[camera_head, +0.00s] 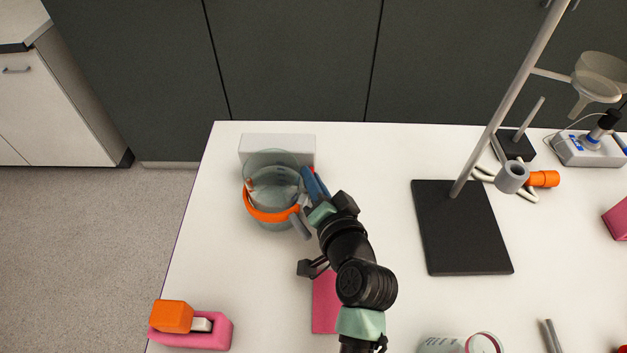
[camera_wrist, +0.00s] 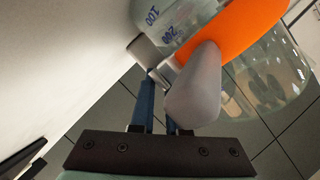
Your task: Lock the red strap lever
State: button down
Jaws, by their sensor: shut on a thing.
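A clear glass beaker (camera_head: 272,175) stands at the table's far left with an orange strap (camera_head: 262,214) around it. A grey lever (camera_head: 300,226) sticks out from the strap's right side. In the wrist view, the orange strap (camera_wrist: 238,28) crosses the beaker and the grey lever (camera_wrist: 194,92) points toward the camera. My gripper (camera_head: 308,178) is at the beaker's right side. Its blue fingers (camera_wrist: 156,88) are close together at the clasp end of the lever. The lever hides part of one finger, so the exact contact is unclear. No red lever shows clearly.
A pale grey block (camera_head: 300,145) stands behind the beaker. A pink flat item (camera_head: 325,302) lies under my arm. A black stand base (camera_head: 460,245) with a tall rod is to the right. A pink holder (camera_head: 192,338) with an orange block is near the left edge.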

jog(key=c, duration=1.2)
grip_release()
jog(key=b+v, duration=0.1)
jog(key=v, duration=1.2)
